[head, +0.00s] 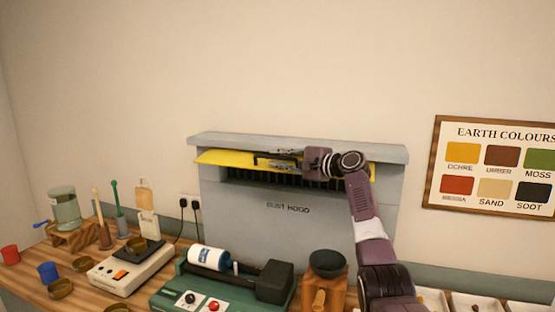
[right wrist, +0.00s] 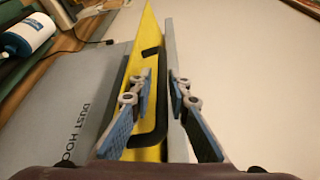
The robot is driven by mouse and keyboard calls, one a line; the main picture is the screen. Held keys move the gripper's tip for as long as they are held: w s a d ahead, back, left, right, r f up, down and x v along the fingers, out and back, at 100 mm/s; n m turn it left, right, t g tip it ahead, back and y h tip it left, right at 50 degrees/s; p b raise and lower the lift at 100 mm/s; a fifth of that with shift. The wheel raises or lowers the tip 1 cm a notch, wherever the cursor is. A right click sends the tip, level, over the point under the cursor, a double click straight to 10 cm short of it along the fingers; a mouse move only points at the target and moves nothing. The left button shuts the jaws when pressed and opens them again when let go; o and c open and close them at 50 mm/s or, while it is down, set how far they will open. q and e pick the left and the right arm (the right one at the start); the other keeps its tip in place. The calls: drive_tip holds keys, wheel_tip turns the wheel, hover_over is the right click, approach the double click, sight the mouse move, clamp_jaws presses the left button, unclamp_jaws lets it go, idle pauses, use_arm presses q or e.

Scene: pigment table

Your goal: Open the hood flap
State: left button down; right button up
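The grey dust hood (head: 290,225) stands against the wall at the back of the table. Its yellow flap (head: 222,159) sits tilted outward under the top ledge, with a dark slatted opening showing below it. My right gripper (head: 279,158) is at the flap's front, by its black handle (head: 260,161). In the right wrist view the fingers (right wrist: 160,90) are apart, with the black handle (right wrist: 159,138) and yellow flap (right wrist: 149,35) between and under them. I cannot tell whether a finger touches the handle. My left gripper is out of view.
In front of the hood stand a green machine (head: 185,293) with a white-and-blue bottle (head: 209,259), and a brown grinder-like object (head: 327,278). A cream scale (head: 131,270) is to the left. White trays (head: 478,301) lie at right. The wall above the hood is clear.

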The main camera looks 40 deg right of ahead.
drive_tip(key=shift+f, duration=0.1)
drive_tip(key=s+d+r, duration=0.1)
drive_tip(key=s+d, duration=0.1)
drive_tip(key=s, duration=0.9)
drive_tip(key=shift+s, duration=0.4)
